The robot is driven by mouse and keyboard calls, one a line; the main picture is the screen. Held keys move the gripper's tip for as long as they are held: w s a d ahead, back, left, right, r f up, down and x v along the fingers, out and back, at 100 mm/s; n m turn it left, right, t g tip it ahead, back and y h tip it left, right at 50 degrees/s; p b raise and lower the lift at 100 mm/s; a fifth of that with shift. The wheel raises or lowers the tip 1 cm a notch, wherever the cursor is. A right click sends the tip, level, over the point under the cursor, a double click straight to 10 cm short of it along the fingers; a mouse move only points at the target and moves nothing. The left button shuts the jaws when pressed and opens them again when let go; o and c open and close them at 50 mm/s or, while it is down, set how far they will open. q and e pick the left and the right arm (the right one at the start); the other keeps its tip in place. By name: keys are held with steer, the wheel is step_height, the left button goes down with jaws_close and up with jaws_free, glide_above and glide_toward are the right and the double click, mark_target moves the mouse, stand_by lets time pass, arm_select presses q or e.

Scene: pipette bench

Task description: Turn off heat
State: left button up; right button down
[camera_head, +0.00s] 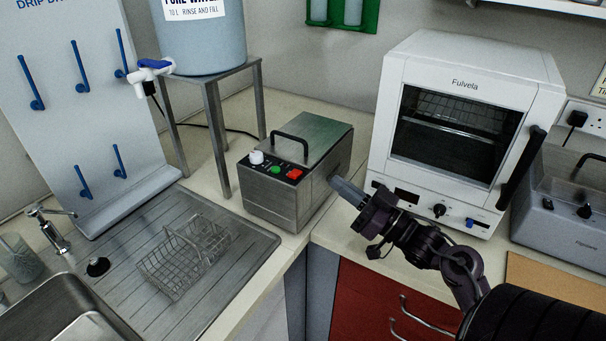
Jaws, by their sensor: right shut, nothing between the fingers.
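A steel box with a black top handle (300,165) stands on the counter. Its sloped front panel has a white knob (257,157), a green button (275,168) and a red button (295,174). A white oven (465,85) marked "Fulvela" stands to its right, door closed, with a black knob (439,210) and a blue control (476,223) below the door. My right gripper (335,182) is shut and empty, its fingertips at the box's right side, just right of the red button. I cannot tell whether they touch the box. My left gripper is not in view.
A wire basket (184,256) sits on the drainboard (240,262) by the sink (75,318). A water tank (205,35) stands on a metal stand (215,130) behind. A grey appliance (560,225) is at the far right. The counter before the oven is partly clear.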

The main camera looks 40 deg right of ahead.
steer(key=shift+s+r, duration=0.1)
step_height(320, 180, up, 4)
steer(key=f+p, duration=0.1)
steer(key=p, duration=0.3)
glide_above(303, 181)
step_height(303, 181, down, 3)
steer(key=shift+r, duration=0.2)
steer(key=shift+s+f, duration=0.1)
steer(key=shift+f, duration=0.5)
